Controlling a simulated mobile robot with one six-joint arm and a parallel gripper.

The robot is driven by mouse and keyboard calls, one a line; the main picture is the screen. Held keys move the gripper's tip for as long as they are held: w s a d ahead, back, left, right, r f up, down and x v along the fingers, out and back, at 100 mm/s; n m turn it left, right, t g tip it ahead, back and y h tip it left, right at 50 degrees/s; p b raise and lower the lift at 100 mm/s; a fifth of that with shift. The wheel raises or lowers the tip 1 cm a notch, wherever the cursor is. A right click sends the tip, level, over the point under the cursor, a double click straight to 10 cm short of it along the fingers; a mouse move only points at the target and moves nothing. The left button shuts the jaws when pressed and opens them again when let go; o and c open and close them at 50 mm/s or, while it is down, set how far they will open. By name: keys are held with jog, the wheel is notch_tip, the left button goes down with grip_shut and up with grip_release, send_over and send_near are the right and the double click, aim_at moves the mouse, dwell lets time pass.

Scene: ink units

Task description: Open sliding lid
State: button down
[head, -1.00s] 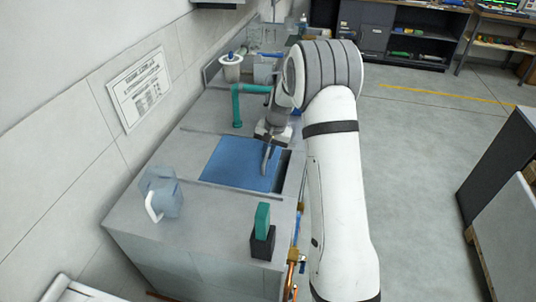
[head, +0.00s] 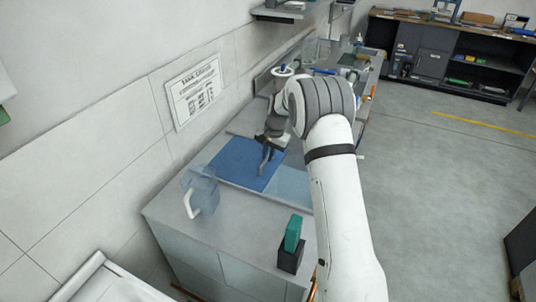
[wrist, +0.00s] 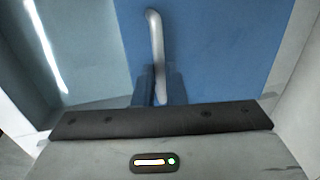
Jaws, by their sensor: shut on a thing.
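The sliding lid (head: 238,163) is a flat dark blue panel in the grey counter top. It covers the left part of a recess, and a pale blue opening (head: 293,187) shows to its right. The lid's grey bar handle (head: 265,160) stands near its right edge. My gripper (head: 267,143) is shut on the handle from above and behind. In the wrist view, the handle (wrist: 155,35) runs up from between my fingers, with the dark blue lid (wrist: 220,50) on the right and the paler opening (wrist: 85,60) on the left. The fingertips are partly hidden.
A translucent blue jug (head: 201,190) with a white handle stands on the counter (head: 235,228), left of the lid. A green block in a black holder (head: 291,250) stands at the front right. A wall (head: 110,115) borders the left side.

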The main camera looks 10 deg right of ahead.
jog(key=c, duration=1.5)
grip_release()
jog(key=shift+s+d+r+b, duration=0.15)
jog(key=shift+d+r+b, duration=0.05)
jog(key=shift+r, duration=1.05)
jog(key=shift+s+d+r+b, duration=0.1)
jog(key=shift+d+r+b, duration=0.15)
jog(key=shift+r, duration=1.05)
jog(key=shift+s+d+r+b, duration=0.15)
jog(key=shift+d+r, duration=0.05)
jog(key=shift+r, duration=1.05)
